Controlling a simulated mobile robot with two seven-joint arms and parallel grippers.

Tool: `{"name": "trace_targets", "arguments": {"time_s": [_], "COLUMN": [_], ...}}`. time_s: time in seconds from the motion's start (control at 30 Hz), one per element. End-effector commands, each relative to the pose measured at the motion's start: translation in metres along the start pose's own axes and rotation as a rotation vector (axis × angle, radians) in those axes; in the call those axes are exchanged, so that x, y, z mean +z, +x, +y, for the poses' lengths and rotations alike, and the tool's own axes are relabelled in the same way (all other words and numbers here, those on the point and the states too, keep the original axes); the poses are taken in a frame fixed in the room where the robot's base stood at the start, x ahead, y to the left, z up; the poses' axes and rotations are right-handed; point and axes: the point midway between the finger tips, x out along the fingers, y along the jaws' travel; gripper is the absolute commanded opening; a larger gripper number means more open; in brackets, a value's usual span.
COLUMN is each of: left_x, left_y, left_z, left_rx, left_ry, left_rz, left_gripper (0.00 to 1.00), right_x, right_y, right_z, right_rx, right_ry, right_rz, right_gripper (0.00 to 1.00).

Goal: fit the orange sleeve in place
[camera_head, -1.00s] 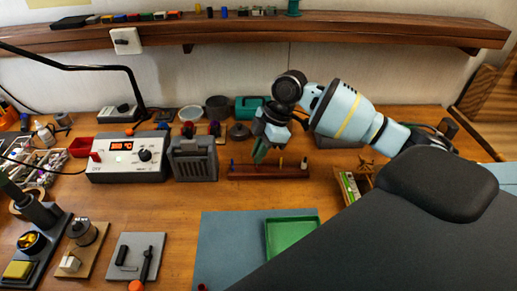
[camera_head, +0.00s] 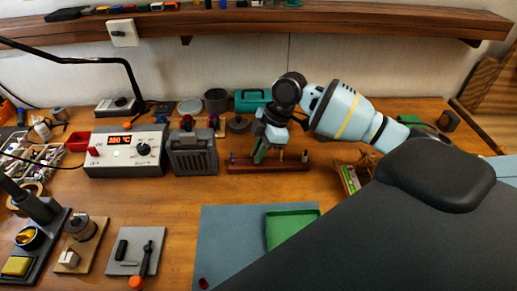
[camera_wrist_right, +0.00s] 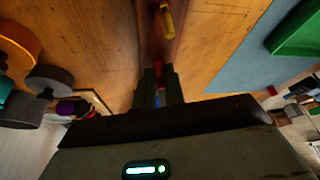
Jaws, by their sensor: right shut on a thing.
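My right gripper (camera_head: 260,156) is at the small dark red wooden rack (camera_head: 280,167), its fingers down among the short pegs there. In the right wrist view the fingers (camera_wrist_right: 159,80) are close together on a small thing with red and blue showing between them; most of it is hidden. A yellow-handled piece (camera_wrist_right: 167,20) stands in the rack beyond the fingertips. I cannot tell for sure which thing is the orange sleeve. My left gripper is out of view.
A control box (camera_head: 125,150) with a lit red display and a grey slotted holder (camera_head: 193,153) stand left of the rack. A green tray (camera_head: 285,228) lies on the blue mat (camera_head: 230,225) in front. Bare wood lies between rack and mat.

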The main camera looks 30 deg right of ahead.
Motion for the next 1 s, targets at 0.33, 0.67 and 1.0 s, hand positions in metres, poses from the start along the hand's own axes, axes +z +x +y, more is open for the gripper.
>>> {"name": "trace_targets", "arguments": {"time_s": [0.33,0.67,1.0], "left_x": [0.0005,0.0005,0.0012], "left_y": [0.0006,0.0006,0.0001], "left_z": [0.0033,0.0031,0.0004], "left_rx": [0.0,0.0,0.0], "left_ry": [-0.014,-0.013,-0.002], "left_rz": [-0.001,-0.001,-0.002], "left_gripper": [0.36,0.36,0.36], "right_x": [0.0014,0.0013,0.0013], "right_y": [0.0032,0.0031,0.003], "right_z": [0.0,0.0,0.0], "right_rx": [0.0,0.0,0.0], "right_ry": [0.0,0.0,0.0], "right_rz": [0.0,0.0,0.0], "right_gripper": [0.0,0.36,0.55]}}
